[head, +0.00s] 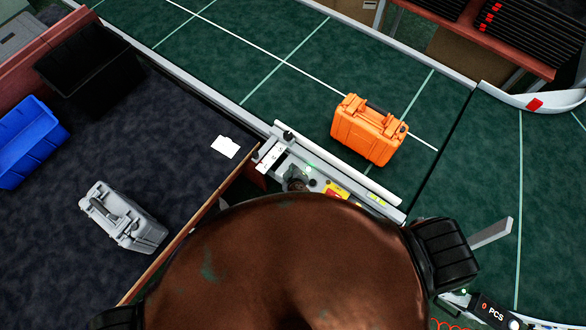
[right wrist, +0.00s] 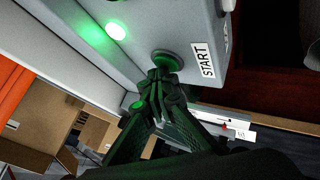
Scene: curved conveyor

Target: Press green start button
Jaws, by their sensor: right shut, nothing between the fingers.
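The start button (right wrist: 167,59) is a round knob on a grey control box (right wrist: 190,25), beside a white START label (right wrist: 205,60) in the right wrist view. My right gripper (right wrist: 162,76) is shut and empty. Its tips are at the button's face and appear to touch it; they partly hide it, so I cannot tell how far it is pressed. A green lamp (right wrist: 117,30) glows on the same box. In the head view, the box's lamp (head: 309,168) shows green and my right gripper (head: 296,184) is a small dark shape beside it. My left gripper is not in view.
An orange case (head: 368,130) lies on the green conveyor (head: 250,45) beyond the control box. A grey case (head: 123,217), a blue bin (head: 28,140) and a black bin (head: 92,68) are on the left. The lower middle of the head view is blocked.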

